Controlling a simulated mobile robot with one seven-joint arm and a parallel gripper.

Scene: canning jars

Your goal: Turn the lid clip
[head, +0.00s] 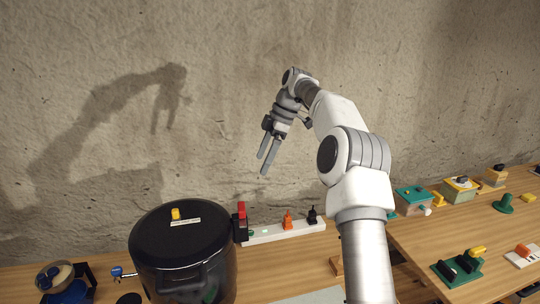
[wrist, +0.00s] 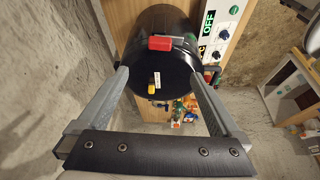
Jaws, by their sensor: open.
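A large black pot (head: 185,272) with a flat black lid (head: 178,238) stands on the wooden bench. A red clip (head: 241,211) sits on a black mount at the right rim of the pot. In the wrist view the red clip (wrist: 161,43) lies across the lid's edge. A yellow knob (head: 176,213) and a pale label (head: 185,221) are on the lid; the yellow knob also shows in the wrist view (wrist: 152,88). My gripper (head: 264,165) is open and empty, in the air above and to the right of the pot, apart from the clip.
A white strip (head: 262,236) with orange and black plugs lies right of the pot. A wrist-view panel (wrist: 215,30) reads OFF. Bowls (head: 56,278) stand at left. The right bench (head: 430,235) holds several small fixtures. The wall (head: 230,60) rises behind.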

